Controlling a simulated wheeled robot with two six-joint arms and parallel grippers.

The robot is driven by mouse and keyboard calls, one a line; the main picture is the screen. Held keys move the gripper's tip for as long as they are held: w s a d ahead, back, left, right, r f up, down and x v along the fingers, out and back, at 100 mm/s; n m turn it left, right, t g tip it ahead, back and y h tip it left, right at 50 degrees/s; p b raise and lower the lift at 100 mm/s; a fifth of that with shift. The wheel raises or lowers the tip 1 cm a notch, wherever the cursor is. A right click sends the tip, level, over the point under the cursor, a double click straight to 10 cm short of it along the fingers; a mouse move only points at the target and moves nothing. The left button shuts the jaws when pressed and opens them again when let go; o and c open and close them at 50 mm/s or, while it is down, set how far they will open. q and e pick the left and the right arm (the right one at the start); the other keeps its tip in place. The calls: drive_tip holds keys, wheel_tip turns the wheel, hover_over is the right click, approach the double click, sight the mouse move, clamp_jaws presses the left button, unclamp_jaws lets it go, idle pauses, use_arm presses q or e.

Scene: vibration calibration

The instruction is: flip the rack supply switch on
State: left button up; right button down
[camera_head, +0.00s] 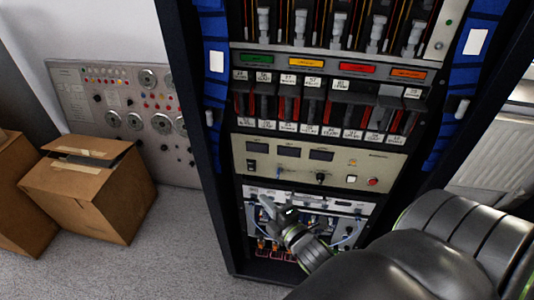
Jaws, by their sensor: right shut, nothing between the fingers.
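The equipment rack (216,150) stands upright in the middle of the view. Its beige supply panel (345,172) has dark displays, a knob, a red button (373,182) and a small dark switch (251,165) at its left end. Whether that switch is up or down is too small to tell. My right gripper (272,209) is shut and empty, in front of the lower panel, below the beige panel and to the lower right of the switch. It appears apart from the switch. My right arm hides the rack's lower right part. My left gripper is not in view.
A lower panel with blue cables (350,237) lies behind my right gripper. Cardboard boxes (95,190) stand on the grey floor at left, by a grey control panel (125,110) with dials. Bare floor (175,245) lies between the boxes and the rack.

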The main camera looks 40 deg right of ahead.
drive_tip(key=b, duration=0.1)
approach(248, 170)
drive_tip(key=w+a, duration=0.3)
drive_tip(key=w, duration=0.1)
drive_tip(key=shift+w+d+f+b, duration=0.1)
drive_tip(key=shift+w+d+b, duration=0.3)
drive_tip(key=shift+d, duration=0.45)
drive_tip(key=shift+w+d+f+b, duration=0.1)
drive_tip(key=shift+w+d+b, duration=0.1)
drive_tip(key=shift+w+d, duration=0.5)
drive_tip(key=shift+s+d, duration=0.1)
drive_tip(key=shift+s, duration=0.05)
drive_tip(key=shift+d+f+b, duration=0.1)
drive_tip(key=shift+f+b, duration=0.2)
drive_tip(key=shift+b, duration=0.65)
drive_tip(key=shift+r, duration=0.2)
